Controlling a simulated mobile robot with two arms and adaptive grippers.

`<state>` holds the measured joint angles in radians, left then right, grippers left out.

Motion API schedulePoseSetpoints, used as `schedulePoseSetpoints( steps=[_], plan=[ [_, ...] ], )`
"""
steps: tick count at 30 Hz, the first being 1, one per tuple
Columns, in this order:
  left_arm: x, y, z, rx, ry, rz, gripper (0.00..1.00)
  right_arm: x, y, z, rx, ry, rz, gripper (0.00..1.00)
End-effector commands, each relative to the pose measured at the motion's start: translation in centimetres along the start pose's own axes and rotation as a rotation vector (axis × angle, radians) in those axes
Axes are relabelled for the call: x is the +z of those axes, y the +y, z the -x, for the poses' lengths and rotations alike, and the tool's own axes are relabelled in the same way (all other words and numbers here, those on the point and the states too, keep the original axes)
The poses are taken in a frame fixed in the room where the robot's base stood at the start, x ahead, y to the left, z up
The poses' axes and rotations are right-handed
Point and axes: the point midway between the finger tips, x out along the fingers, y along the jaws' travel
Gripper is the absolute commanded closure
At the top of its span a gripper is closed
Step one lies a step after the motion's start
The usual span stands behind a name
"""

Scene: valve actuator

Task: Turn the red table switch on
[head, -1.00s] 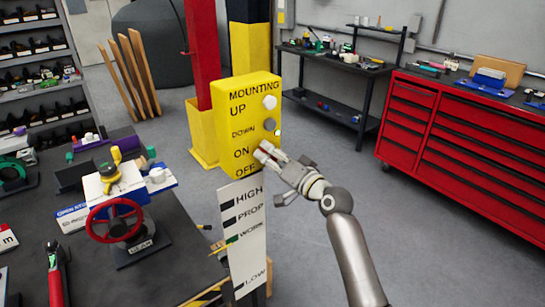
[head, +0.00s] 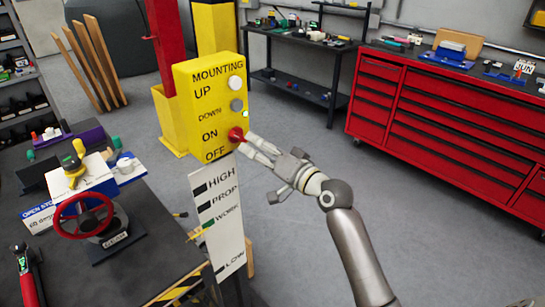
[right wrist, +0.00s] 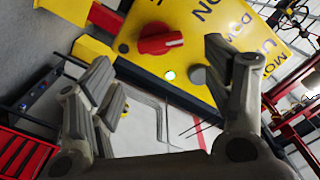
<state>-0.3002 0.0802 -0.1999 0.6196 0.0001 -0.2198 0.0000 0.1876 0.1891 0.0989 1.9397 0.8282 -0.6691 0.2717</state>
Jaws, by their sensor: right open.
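The red switch (head: 236,134) is a round knob on the yellow control box (head: 208,105), beside the words ON and OFF. In the right wrist view, the red switch (right wrist: 160,41) has a raised grip with a white mark at one end. I cannot tell from the head view which word it points to. My right gripper (head: 258,146) is just right of the switch, its fingers pointing at it. In the right wrist view, my right gripper (right wrist: 160,62) is open and empty, its fingers spread either side of the switch and apart from it. My left gripper is out of view.
White (head: 235,83) and grey (head: 237,105) buttons sit above the switch. A white label board (head: 217,225) hangs under the box. A workbench with a red handwheel (head: 83,215) is on the left. A red tool cabinet (head: 440,130) stands at right. The floor between is clear.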

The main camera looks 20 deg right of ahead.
Motion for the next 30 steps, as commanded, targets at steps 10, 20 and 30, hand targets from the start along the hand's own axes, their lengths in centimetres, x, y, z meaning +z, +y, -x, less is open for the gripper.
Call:
schedulePoseSetpoints(
  steps=[10,20,30],
  plan=[
    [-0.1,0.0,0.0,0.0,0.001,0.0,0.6,0.0,0.0,4.3,0.0,-0.001,0.0,0.27],
    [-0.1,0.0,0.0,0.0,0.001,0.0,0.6,0.0,0.0,4.7,0.0,-0.001,-0.001,0.27],
    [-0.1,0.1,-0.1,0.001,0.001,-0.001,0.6,0.8,1.1,4.5,0.02,-0.009,-0.003,0.27]
  ],
)
